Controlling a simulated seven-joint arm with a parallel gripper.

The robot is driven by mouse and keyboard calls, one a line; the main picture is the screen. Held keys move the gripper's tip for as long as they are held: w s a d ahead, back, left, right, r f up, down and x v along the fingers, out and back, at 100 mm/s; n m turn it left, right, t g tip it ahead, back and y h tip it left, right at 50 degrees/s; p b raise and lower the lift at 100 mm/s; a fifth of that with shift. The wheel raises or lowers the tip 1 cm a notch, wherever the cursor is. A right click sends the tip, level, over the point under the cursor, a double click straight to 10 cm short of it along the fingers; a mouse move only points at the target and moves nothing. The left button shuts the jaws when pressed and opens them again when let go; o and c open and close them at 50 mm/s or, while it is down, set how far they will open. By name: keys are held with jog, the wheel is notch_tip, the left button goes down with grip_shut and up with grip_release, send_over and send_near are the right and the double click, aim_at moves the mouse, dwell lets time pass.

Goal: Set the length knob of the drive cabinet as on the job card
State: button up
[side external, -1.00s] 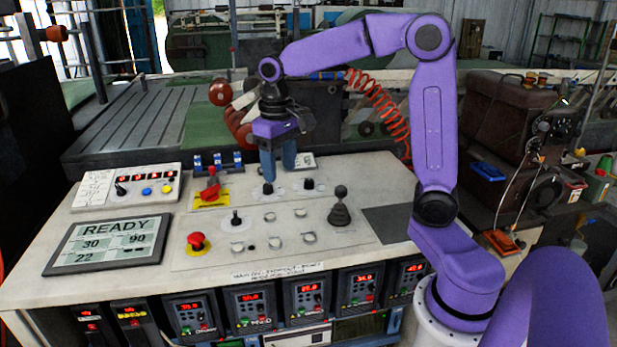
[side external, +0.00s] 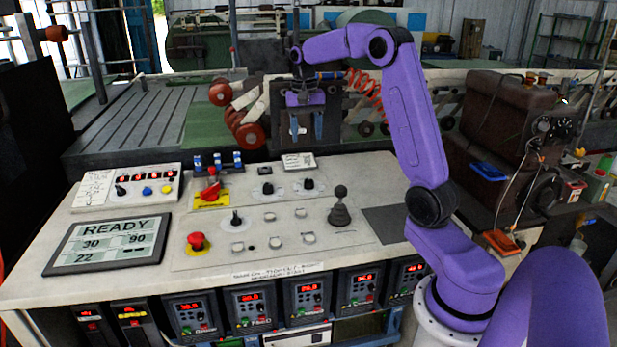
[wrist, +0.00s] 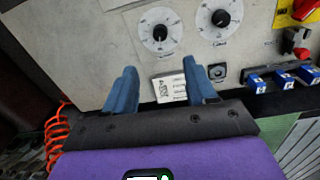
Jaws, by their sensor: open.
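My gripper (side external: 306,130) is open and empty, raised above the back edge of the sloped console (side external: 385,235). Two dark knobs on round white dials sit near that edge, the left knob (side external: 267,188) and the right knob (side external: 309,184). In the wrist view they swap sides: the first (wrist: 221,18) is at right, the second (wrist: 160,32) at left, both beyond my fingertips (wrist: 159,68). Their labels are too small to read, so I cannot tell which is length. A small white printed card (side external: 298,161) lies behind them; it shows between my fingers (wrist: 168,88).
A screen (side external: 110,243) reads READY, 30, 90, 22. A red emergency button (side external: 196,241), a red switch on yellow (side external: 211,190), blue switches (side external: 218,160) and a black lever (side external: 340,208) stand up from the console. A written sheet (side external: 96,188) is on the left box.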

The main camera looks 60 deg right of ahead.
aim_at(309, 181)
jog(key=f, duration=1.4)
jog(key=shift+s+d+f, duration=0.1)
jog(key=shift+s+d, duration=0.05)
jog(key=shift+s, duration=0.05)
grip_shut()
